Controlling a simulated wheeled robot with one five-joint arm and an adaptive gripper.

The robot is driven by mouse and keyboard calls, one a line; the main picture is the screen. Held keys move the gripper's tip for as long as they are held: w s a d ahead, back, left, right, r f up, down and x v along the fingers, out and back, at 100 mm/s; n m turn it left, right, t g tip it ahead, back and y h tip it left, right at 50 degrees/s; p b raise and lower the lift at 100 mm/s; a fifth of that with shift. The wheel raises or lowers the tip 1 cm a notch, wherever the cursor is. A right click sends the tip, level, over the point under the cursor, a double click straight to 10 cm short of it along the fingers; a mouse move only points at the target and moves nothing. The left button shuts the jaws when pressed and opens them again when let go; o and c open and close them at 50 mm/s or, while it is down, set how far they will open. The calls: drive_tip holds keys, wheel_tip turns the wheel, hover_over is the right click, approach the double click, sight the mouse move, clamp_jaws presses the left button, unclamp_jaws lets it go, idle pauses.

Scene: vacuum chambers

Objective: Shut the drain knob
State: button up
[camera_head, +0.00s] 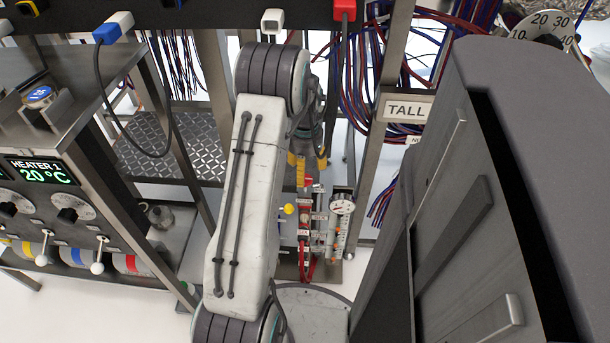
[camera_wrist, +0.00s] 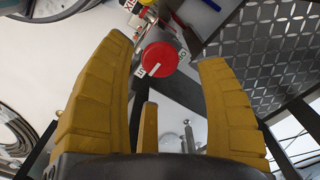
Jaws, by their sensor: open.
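A round red knob (camera_wrist: 160,59) with a pale line across its face shows in the wrist view. Small white labels stand beside it, too small to read for certain; I cannot tell whether it is the drain knob. My gripper (camera_wrist: 166,54) is open. Its yellow fingers frame the red knob, and I see no contact. In the head view my gripper (camera_head: 308,162) hangs above the valve panel (camera_head: 318,236), which carries red parts and a small gauge. My arm hides part of this panel's surroundings.
A yellow knob (camera_head: 289,208) sticks out left of the panel. The heater unit (camera_head: 42,172) stands at left, reading 20 °C. A large dark grey housing (camera_head: 530,150) fills the right. A diamond-plate shelf (camera_head: 170,147) and hanging cables lie behind my arm.

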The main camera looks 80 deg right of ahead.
wheel_tip(320, 180, up, 9)
drive_tip(key=shift+f, duration=0.15)
drive_tip(key=shift+a+f, duration=0.1)
idle(1.1)
